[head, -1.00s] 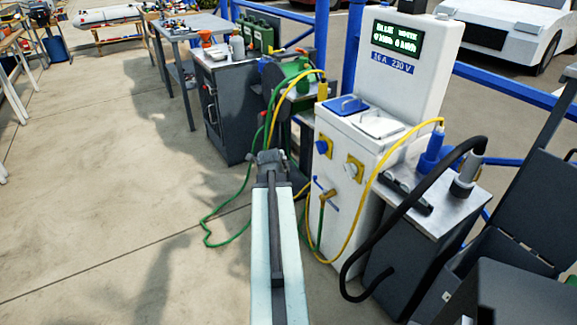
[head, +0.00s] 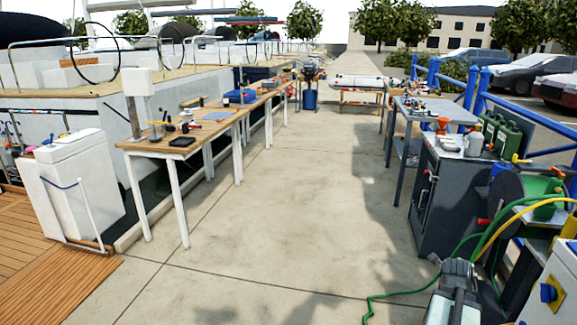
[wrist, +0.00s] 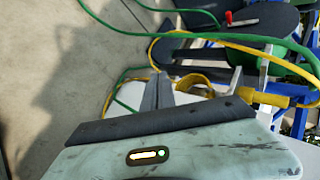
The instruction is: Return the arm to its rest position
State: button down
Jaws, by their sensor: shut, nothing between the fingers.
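My gripper (head: 455,268) shows at the lower right of the head view, at the end of my pale arm, whose lower part is cut off by the frame's edge. It is shut and empty. In the wrist view its dark fingers (wrist: 157,92) stand up beyond the pale wrist housing, with nothing held. The gripper shows beside the green hose (head: 400,293) and left of the white power pedestal (head: 555,285). I cannot tell its exact gap to them.
A dark cabinet (head: 440,200) and a hose reel (head: 515,205) stand at the right. Yellow hose (wrist: 280,65) crosses the wrist view. A wooden workbench (head: 190,138) and white dock box (head: 85,185) stand at the left. The concrete walkway (head: 290,200) between is clear.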

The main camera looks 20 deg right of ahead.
jog(key=w+a+n+t+y, duration=0.2)
jog(key=w+a+n, duration=0.2)
jog(key=w+a, duration=1.25)
jog(key=w+a+f+n+y, duration=0.2)
jog(key=w+a+n, duration=0.1)
jog(key=a, duration=0.8)
jog(key=w+a+f+n+y, duration=0.1)
jog(key=w+a+n, duration=0.25)
jog(key=a, duration=0.75)
jog(key=s+a+f+n+g+y, duration=0.1)
jog(key=s+a+f+n, duration=0.1)
jog(key=a+n, duration=0.45)
jog(key=s+a+f+n+g+y, duration=0.1)
jog(key=s+a+n+g, duration=0.15)
jog(key=a, duration=0.75)
jog(key=s+a+f+n+g+y, duration=0.1)
jog(key=s+a+n+g, duration=0.15)
jog(key=s+n, duration=0.7)
notch_tip(320, 180, up, 22)
jog(key=w+d+n+p, duration=0.1)
jog(key=w+p, duration=0.1)
jog(key=p, duration=1.9)
jog(key=shift+w+f+n+p, duration=0.15)
jog(key=shift+w+n+p, duration=0.25)
jog(key=shift+f, duration=0.1)
